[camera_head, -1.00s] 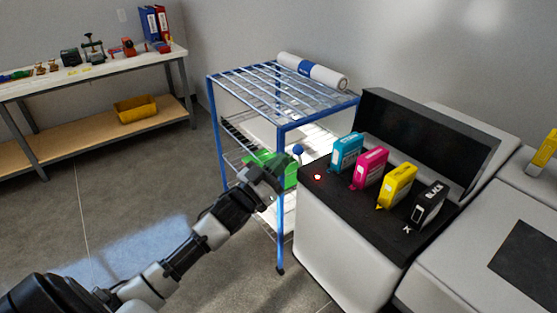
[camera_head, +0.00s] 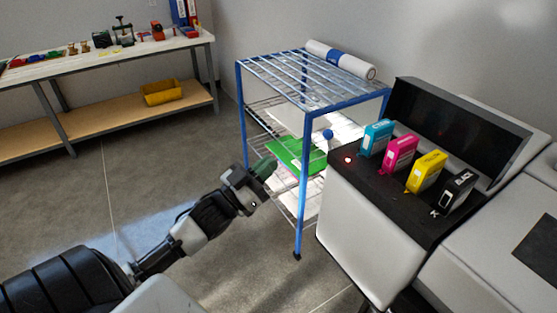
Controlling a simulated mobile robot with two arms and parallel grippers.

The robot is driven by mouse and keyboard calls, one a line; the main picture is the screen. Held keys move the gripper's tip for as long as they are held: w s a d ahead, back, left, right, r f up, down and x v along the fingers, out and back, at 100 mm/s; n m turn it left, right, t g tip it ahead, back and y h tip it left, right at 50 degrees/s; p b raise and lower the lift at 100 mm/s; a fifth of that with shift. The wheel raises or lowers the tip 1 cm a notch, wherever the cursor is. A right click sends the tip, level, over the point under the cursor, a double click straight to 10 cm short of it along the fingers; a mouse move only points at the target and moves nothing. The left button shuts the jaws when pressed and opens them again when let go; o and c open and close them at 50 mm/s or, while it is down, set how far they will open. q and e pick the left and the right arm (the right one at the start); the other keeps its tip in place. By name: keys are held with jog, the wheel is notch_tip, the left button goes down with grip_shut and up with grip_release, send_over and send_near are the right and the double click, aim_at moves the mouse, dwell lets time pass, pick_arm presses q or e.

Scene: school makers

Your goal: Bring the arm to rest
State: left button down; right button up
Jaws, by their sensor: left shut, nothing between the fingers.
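My left arm comes in from the lower left. My left gripper (camera_head: 264,168) is shut and empty, in the air in front of the blue wire rack (camera_head: 302,150). It appears apart from the rack, to the left of its front leg. My right gripper is not in view.
A printer (camera_head: 370,215) stands at the right with cyan (camera_head: 376,137), magenta (camera_head: 400,154), yellow (camera_head: 427,172) and black (camera_head: 459,190) cartridges. The rack holds a paper roll (camera_head: 341,60) on top and a green item (camera_head: 298,153) below. A workbench (camera_head: 110,53) stands at the back left. Floor between is clear.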

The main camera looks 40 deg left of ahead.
pick_arm(q)
jog(key=shift+s, duration=0.1)
jog(key=shift+f, duration=0.15)
dwell(0.4)
jog(key=a+f+n+g+y, duration=0.2)
jog(key=f+g+y, duration=0.1)
jog(key=f, duration=0.8)
jog(key=a+f+n+g+y, duration=0.1)
jog(key=a+f+g+y, duration=0.15)
jog(key=f, duration=0.95)
jog(key=s+d+f+g+y, duration=0.15)
jog(key=s+f, duration=0.25)
jog(key=f, duration=0.5)
jog(key=s+d+f+g, duration=0.1)
jog(key=s+f+g, duration=0.25)
jog(key=f, duration=0.45)
jog(key=s+d+f+g, duration=0.3)
jog(key=s+f, duration=0.4)
jog(key=s, duration=0.3)
jog(key=s+d+f+m+g, duration=0.1)
jog(key=s+d+f+g, duration=0.3)
jog(key=s+f, duration=0.3)
jog(key=s+d+f+g, duration=0.3)
jog(key=s+d+f, duration=0.2)
jog(key=s, duration=0.9)
jog(key=shift+f+m+h, duration=0.3)
jog(key=shift+f+h, duration=0.1)
jog(key=shift+f, duration=0.5)
jog(key=shift+w+g, duration=0.15)
jog(key=shift+g, duration=0.1)
